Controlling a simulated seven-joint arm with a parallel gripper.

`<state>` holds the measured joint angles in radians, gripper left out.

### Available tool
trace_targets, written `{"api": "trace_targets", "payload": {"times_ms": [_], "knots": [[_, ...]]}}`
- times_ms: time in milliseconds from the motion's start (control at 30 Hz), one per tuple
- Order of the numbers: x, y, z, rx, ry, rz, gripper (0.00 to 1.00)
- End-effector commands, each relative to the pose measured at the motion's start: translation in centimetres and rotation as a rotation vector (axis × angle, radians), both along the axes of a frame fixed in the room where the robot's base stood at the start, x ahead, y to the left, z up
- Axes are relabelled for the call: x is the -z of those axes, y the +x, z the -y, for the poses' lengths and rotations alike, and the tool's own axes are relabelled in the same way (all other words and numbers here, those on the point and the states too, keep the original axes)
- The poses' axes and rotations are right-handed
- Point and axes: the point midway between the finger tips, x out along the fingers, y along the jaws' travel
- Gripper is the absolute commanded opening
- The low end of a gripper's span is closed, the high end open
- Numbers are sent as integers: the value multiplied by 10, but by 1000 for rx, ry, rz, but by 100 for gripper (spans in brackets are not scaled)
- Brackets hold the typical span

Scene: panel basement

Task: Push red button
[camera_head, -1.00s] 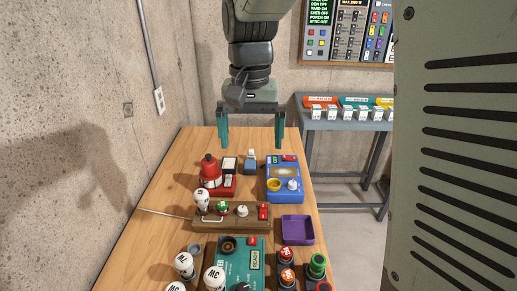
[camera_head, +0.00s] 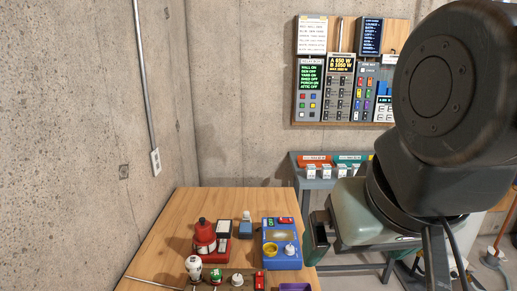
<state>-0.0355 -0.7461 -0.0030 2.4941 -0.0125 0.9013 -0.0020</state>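Several red parts show, and I cannot tell which is the red button. A red device (camera_head: 205,236) with a domed top stands on the wooden table, and a red piece (camera_head: 286,220) sits at the top right of a blue box (camera_head: 282,262). Another red block (camera_head: 260,281) is at the bottom edge, on a wooden board. The wall panel (camera_head: 309,85) with green text has small coloured buttons. My gripper (camera_head: 318,250) is right of the blue box, apart from it; one finger shows, and the rest of the hand is hidden or unclear.
My arm fills the right side of the view. A grey bench (camera_head: 299,172) with coloured trays stands at the back. White lamps (camera_head: 194,265) and a purple tray (camera_head: 295,288) are at the bottom edge. The table's back left is clear.

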Motion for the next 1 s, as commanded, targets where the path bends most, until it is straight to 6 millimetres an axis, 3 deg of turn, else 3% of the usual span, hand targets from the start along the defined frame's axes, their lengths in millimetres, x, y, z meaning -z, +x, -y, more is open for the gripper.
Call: {"api": "trace_targets", "payload": {"times_ms": [233, 867, 1000], "knots": [[0, 0, 0, 0, 0, 1, 97], [0, 0, 0, 0, 0, 0, 0], [0, 0, 0, 0, 0, 0, 0]]}}
